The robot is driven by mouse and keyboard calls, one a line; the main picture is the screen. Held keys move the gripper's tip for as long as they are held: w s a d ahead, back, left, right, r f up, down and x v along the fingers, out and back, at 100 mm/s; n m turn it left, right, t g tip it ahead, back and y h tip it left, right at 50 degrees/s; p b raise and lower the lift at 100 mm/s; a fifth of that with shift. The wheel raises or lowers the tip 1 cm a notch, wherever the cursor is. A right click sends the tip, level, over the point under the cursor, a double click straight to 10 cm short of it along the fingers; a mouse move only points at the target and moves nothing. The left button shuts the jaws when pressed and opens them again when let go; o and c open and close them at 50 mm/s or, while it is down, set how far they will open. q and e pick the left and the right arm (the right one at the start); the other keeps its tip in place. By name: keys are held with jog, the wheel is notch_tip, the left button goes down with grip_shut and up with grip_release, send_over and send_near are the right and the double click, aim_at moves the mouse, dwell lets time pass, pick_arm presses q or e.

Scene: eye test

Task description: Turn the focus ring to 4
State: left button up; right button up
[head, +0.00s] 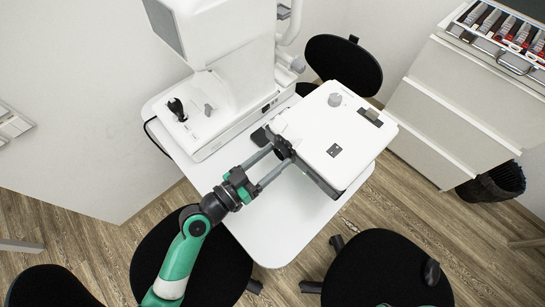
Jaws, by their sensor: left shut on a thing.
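A white box-shaped instrument (309,119) stands on the white table, with a round grey knob (334,100) and a small dark display (370,114) on top. A dark round part (283,147), which looks like the focus ring, sits at the left side of this box. My left gripper (280,154) reaches in from the lower left, its two grey fingers shut on this dark part, one on either side. The fingers hide part of it. No number or mark on the ring can be read. My right gripper is not in view.
A tall white eye instrument (243,65) with a black joystick (177,109) stands at the table's back left. The front of the white table (275,232) is clear. Black stools (385,268) surround it. A drawer cabinet (462,95) stands at right with a lens case (500,33).

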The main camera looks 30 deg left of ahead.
pick_arm(q)
jog(key=m+b, duration=0.3)
jog(key=shift+f+m+b, duration=0.25)
jog(key=shift+m+b, duration=0.1)
jog(key=shift+m, duration=0.05)
jog(key=shift+r+m, duration=0.1)
jog(key=shift+m, duration=0.2)
jog(key=shift+r, duration=0.15)
jog(key=o, duration=1.4)
